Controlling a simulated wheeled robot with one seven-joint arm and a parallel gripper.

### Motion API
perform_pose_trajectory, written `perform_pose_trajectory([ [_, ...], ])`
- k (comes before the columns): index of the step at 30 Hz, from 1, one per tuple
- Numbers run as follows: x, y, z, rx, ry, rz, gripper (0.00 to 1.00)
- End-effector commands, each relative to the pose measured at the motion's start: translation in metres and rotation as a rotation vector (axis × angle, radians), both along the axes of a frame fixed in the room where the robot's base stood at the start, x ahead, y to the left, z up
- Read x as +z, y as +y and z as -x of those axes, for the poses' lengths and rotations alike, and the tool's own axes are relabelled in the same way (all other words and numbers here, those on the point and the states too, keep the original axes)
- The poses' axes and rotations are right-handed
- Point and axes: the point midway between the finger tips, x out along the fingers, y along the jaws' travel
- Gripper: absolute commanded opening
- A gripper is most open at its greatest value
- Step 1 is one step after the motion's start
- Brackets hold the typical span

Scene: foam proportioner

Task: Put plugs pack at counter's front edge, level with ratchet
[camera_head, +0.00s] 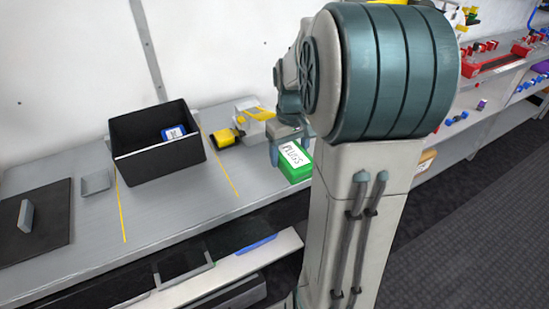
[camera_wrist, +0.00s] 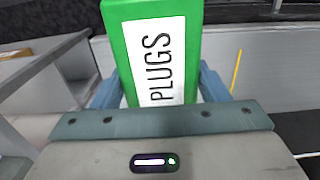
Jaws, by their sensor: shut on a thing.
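The plugs pack (camera_head: 297,172) is a green box with a white label reading PLUGS. My gripper (camera_head: 290,144) is shut on it, with one blue-grey finger on each side in the wrist view, where the pack (camera_wrist: 120,50) fills the middle. In the head view the pack is near the counter's (camera_head: 160,212) front edge, left of my arm. I cannot tell whether it touches the counter or hangs just above it. I cannot make out a ratchet for certain; my arm hides part of the counter's right side.
A black open bin (camera_head: 160,165) holding a blue item stands on the counter, between yellow lines. A yellow and black object (camera_head: 224,138) and a clear-and-yellow case (camera_head: 253,115) lie behind the pack. An open drawer (camera_head: 245,257) sticks out below. Shelves (camera_head: 490,75) stand at right.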

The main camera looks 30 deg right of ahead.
Motion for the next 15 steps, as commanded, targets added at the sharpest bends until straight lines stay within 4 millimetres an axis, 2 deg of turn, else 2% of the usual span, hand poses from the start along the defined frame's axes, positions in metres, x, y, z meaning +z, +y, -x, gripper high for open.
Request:
perform_pose_trajectory([
  [3, -0.013, 0.001, -0.023, 0.002, 0.002, -0.001, 0.41],
  [9, -0.034, 0.002, -0.056, 0.002, 0.002, -0.001, 0.41],
  [15, -0.043, 0.003, -0.073, 0.000, 0.000, 0.000, 0.41],
])
